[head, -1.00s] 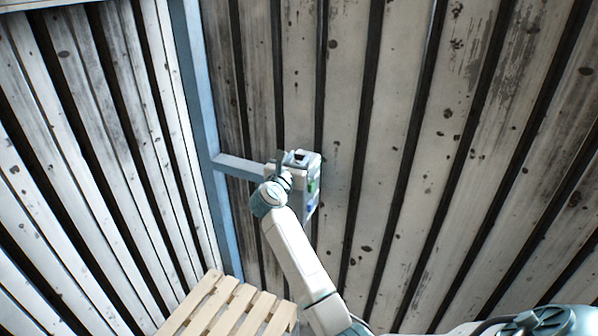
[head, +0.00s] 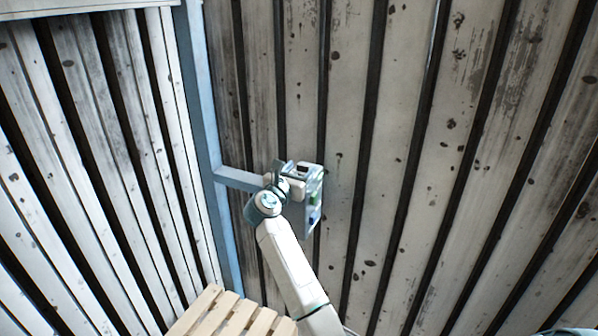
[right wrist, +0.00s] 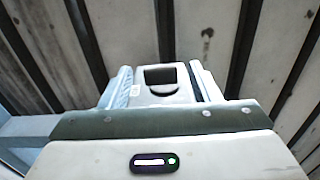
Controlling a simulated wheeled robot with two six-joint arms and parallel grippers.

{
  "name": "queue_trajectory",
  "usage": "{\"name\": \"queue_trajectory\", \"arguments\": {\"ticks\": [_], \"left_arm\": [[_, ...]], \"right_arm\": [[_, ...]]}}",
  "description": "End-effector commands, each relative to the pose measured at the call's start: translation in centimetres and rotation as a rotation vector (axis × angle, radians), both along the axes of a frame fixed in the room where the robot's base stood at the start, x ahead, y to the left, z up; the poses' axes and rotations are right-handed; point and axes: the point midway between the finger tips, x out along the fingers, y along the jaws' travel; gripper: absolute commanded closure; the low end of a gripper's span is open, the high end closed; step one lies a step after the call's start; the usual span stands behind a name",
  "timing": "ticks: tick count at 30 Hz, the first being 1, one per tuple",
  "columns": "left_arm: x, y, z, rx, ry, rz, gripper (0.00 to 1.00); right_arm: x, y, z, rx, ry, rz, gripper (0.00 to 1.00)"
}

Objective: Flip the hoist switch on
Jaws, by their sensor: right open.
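A pale switch box (head: 316,185) with green and blue marks on its side hangs at the end of a blue-grey bracket by the slatted wall. A dark part, which looks like the switch, shows on its top (head: 303,167), and as a dark rocker or recess on a white face (right wrist: 160,76) in the right wrist view. My right gripper (head: 286,180) is at the box's left side, partly overlapping it. In the wrist view its open fingers stand left and right of the white face; contact cannot be told. The switch's position is unclear. My left gripper is out of view.
A blue-grey post (head: 205,130) runs up the corner, with a horizontal bracket (head: 240,178) reaching toward the box. Slatted metal walls (head: 420,150) close in behind and at left. A wooden pallet (head: 225,315) is at the bottom. Space right of the box is clear.

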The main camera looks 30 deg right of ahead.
Motion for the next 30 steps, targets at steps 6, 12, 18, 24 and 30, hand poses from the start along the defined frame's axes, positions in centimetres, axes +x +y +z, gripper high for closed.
{"name": "queue_trajectory", "arguments": {"ticks": [6, 12, 18, 24, 30], "left_arm": [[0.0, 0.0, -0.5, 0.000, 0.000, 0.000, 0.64], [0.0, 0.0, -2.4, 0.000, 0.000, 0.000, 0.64], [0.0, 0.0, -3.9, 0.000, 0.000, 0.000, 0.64], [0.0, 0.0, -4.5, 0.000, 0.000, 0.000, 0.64], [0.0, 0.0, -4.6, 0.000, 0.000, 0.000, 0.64]], "right_arm": [[-0.4, 0.7, -0.3, 0.002, -0.001, 0.002, 0.44], [-2.4, 3.9, -0.6, 0.006, -0.003, 0.004, 0.44], [-4.5, 7.1, -0.5, 0.006, -0.002, 0.002, 0.44], [-5.7, 8.8, -0.2, 0.002, -0.001, 0.000, 0.44], [-5.9, 9.1, 0.0, -0.001, 0.001, 0.000, 0.44]]}}
